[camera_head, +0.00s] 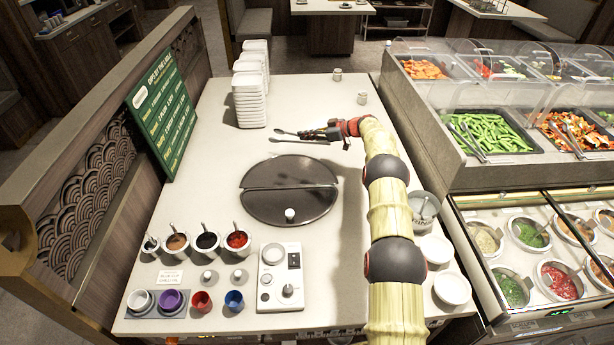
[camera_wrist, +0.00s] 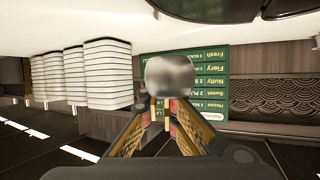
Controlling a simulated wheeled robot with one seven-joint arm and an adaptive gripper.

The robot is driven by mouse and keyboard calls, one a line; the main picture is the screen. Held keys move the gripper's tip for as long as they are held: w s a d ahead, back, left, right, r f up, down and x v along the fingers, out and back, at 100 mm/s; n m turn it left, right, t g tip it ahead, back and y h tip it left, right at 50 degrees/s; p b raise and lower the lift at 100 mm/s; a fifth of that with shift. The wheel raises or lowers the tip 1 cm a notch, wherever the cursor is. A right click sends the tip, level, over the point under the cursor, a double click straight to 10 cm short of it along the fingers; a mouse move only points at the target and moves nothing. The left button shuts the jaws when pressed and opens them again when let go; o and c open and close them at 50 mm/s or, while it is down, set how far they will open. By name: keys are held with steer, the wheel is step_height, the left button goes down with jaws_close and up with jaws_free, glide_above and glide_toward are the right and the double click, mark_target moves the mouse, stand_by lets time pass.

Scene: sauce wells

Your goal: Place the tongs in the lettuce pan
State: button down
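Metal tongs (camera_head: 287,133) stick out to the left from my gripper (camera_head: 330,132), above the white counter behind the round dark hot plate. In the wrist view my gripper (camera_wrist: 167,112) has its fingers closed in on a narrow piece. A blurred grey rounded end (camera_wrist: 170,76), seemingly of the tongs, shows just beyond the fingertips. A pan of green pieces (camera_head: 490,132), possibly the lettuce, sits in the food bar at the right, with another pair of tongs (camera_head: 472,140) in it. I cannot tell for sure which pan is lettuce.
The round hot plate (camera_head: 290,190) lies mid-counter. White stacked dishes (camera_head: 250,95) stand behind it, a green menu board (camera_head: 163,110) at left. Sauce cups and a control box (camera_head: 281,278) are in front. Clear raised covers (camera_head: 535,98) and the bar's raised edge (camera_head: 415,120) are at right.

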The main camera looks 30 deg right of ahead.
steer(key=s+a+f+b, duration=0.1)
steer(key=s+a+f, duration=0.15)
steer(key=s, duration=0.25)
steer(key=b, duration=0.1)
glide_above(307, 180)
steer(key=f, duration=0.5)
steer(key=shift+w+d+f, duration=0.1)
steer(key=shift+w+d, duration=0.1)
steer(key=shift+w, duration=0.05)
steer(key=shift+s+a+f+b, duration=0.15)
steer(key=shift+s+f+b, duration=0.15)
steer(key=shift+f, duration=0.15)
steer(key=shift+s+f, duration=0.1)
steer(key=shift+f, duration=1.25)
steer(key=shift+f, duration=0.2)
steer(key=c, duration=2.2)
jaws_free()
steer(key=shift+o, duration=0.8)
steer(key=shift+f+b, duration=0.15)
steer(key=shift+b, duration=0.25)
